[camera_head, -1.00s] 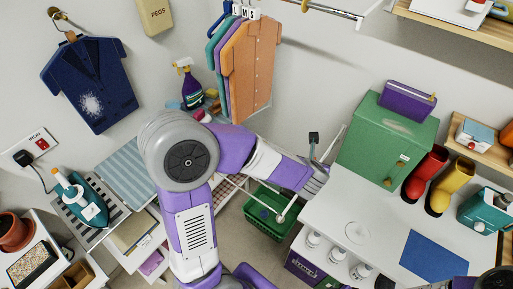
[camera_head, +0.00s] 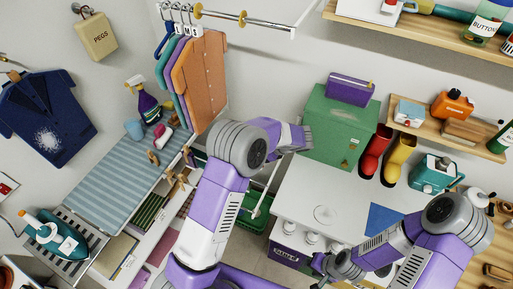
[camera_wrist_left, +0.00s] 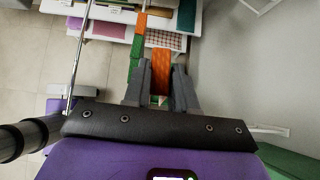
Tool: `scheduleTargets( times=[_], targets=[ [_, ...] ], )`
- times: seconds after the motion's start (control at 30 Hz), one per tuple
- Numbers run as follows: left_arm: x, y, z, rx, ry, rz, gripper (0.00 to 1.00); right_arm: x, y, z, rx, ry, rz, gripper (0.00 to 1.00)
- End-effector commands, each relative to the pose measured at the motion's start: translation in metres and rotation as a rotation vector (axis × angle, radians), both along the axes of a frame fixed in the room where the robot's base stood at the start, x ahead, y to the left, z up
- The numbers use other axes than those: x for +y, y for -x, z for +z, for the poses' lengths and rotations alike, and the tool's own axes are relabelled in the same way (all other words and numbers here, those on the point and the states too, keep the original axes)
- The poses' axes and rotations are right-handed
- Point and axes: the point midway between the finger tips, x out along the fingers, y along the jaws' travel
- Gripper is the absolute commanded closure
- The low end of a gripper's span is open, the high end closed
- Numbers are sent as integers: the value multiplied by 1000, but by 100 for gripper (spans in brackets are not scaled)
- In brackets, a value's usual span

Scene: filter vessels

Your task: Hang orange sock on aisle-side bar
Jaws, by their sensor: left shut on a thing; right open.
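The orange sock (camera_wrist_left: 160,64) shows between the two fingers of my left gripper (camera_wrist_left: 160,92) in the left wrist view. The fingers are shut on it, and it extends beyond the tips. In the head view my left arm reaches to the green cabinet's left side, and the left fingertips and sock are hidden. A thin pale bar (camera_head: 264,194) with a round end slants below that arm. A silver bar (camera_wrist_left: 79,52) runs left of the gripper in the left wrist view, apart from the sock. I cannot tell which bar is aisle-side. My right gripper (camera_head: 322,266) is open, low by the white counter.
A green crate (camera_head: 252,212) stands on the floor below the slanted bar. The white counter (camera_head: 300,195) and green cabinet (camera_head: 335,122) stand to the right. Shirts (camera_head: 205,80) hang from a rail at the back. A striped ironing surface (camera_head: 115,170) lies left.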

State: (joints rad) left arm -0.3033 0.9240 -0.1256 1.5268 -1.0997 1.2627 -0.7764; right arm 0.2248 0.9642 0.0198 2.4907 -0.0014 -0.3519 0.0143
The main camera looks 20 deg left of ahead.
Motion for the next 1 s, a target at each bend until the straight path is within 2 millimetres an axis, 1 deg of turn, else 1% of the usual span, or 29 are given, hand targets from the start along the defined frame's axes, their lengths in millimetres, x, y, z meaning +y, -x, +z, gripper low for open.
scheduleTargets(
  times=[0.13, 0.27, 1.0],
  targets=[
    [-1, 3, -1, 0, 0, 21, 100, 0, 0, 0, 0, 0, 0, 57],
    [0, 11, -1, 0, 0, 20, 100, 0, 0, -2, 0, 0, 0, 57],
    [5, 70, -1, 0, 0, 16, 100, 0, 0, -14, 0, 0, 0, 57]
  ],
)
